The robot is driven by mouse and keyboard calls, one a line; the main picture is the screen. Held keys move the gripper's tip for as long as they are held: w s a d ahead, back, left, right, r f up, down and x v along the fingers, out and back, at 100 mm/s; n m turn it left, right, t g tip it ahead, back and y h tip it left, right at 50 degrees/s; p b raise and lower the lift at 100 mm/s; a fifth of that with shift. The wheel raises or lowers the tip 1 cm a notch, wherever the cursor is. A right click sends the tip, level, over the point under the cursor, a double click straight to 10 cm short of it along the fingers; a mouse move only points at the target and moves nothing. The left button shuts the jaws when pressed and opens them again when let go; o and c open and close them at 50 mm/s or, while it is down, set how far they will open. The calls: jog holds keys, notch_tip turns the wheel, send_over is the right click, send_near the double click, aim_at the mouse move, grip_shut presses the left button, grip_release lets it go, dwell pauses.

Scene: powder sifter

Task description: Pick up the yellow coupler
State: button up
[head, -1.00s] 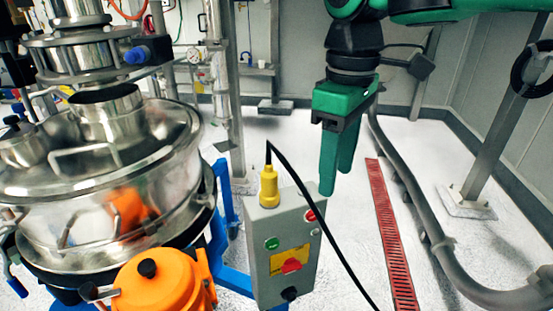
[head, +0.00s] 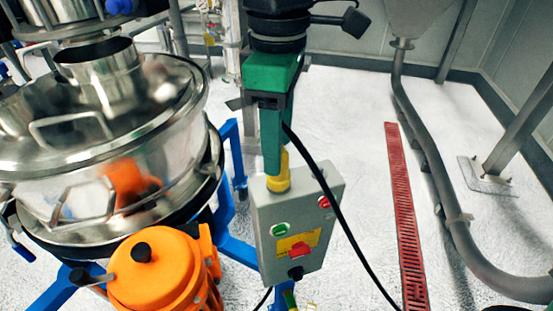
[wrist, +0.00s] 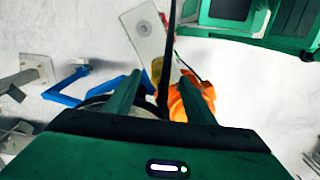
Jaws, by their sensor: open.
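The yellow coupler (head: 278,180) stands upright on top of the grey control box (head: 263,232), with a black cable (head: 334,215) leading from its top. My gripper (head: 272,160) is open and empty, fingers pointing down. In the head view a green finger overlaps the coupler and hides its upper left part. In the wrist view the coupler (wrist: 157,70) shows in the gap between the two fingertips (wrist: 161,77), partly behind the black cable (wrist: 167,50). I cannot tell whether a finger touches it.
The steel sifter (head: 80,190) and an orange motor (head: 150,275) stand left of the box, on a blue frame (head: 232,255). The box face has a green button, red buttons and a red switch. A red floor grate (head: 405,220) and grey pipe (head: 440,190) lie right, with clear floor between.

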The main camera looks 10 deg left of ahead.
jog(key=shift+f, duration=2.7)
jog(key=shift+c, duration=0.3)
jog(key=c, duration=1)
jog(key=shift+r, duration=0.1)
jog(key=shift+c, duration=0.2)
